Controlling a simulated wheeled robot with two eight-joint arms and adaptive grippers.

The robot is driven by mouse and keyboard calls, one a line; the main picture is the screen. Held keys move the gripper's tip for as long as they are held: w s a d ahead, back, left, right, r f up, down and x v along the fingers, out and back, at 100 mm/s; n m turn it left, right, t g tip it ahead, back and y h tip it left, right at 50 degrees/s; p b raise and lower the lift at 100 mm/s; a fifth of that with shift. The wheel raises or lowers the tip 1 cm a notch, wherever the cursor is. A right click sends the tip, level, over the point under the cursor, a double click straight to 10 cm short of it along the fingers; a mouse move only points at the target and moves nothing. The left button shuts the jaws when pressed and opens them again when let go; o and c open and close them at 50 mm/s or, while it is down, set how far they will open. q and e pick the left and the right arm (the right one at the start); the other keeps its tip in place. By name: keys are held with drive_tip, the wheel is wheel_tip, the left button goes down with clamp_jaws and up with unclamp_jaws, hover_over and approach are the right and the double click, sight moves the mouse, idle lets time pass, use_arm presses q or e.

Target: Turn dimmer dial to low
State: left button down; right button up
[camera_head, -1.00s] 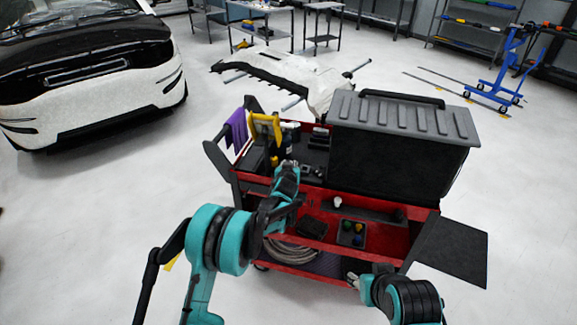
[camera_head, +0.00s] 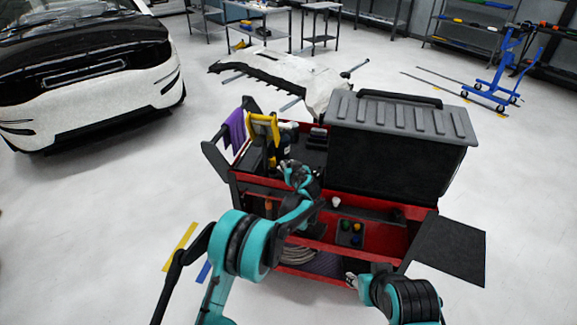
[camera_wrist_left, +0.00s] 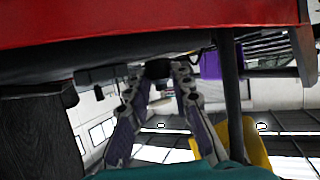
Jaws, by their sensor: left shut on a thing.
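My left gripper (camera_head: 288,165) is at the upper tray of the red tool cart, beside the yellow-framed item. In the left wrist view its two fingers (camera_wrist_left: 160,76) close in on a small dark knob, which looks like the dimmer dial (camera_wrist_left: 158,67). The dial's marking and setting cannot be read. In the head view the arm and gripper hide the dial. My right gripper (camera_head: 352,280) is low at the cart's front edge, apart from the dial; its jaws are too small to judge.
The red cart (camera_head: 330,262) holds a large grey-lidded black box (camera_head: 400,150), a yellow-framed item (camera_head: 262,125) and a purple cloth (camera_head: 234,130). A dark flap (camera_head: 448,258) sticks out at right. A white car (camera_head: 90,80) stands at left.

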use_arm(q)
drive_tip(key=shift+s+f, duration=0.1)
drive_tip(key=c, duration=1.6)
unclamp_jaws()
drive_tip(key=v, duration=1.2)
drive_tip(key=shift+d, duration=0.15)
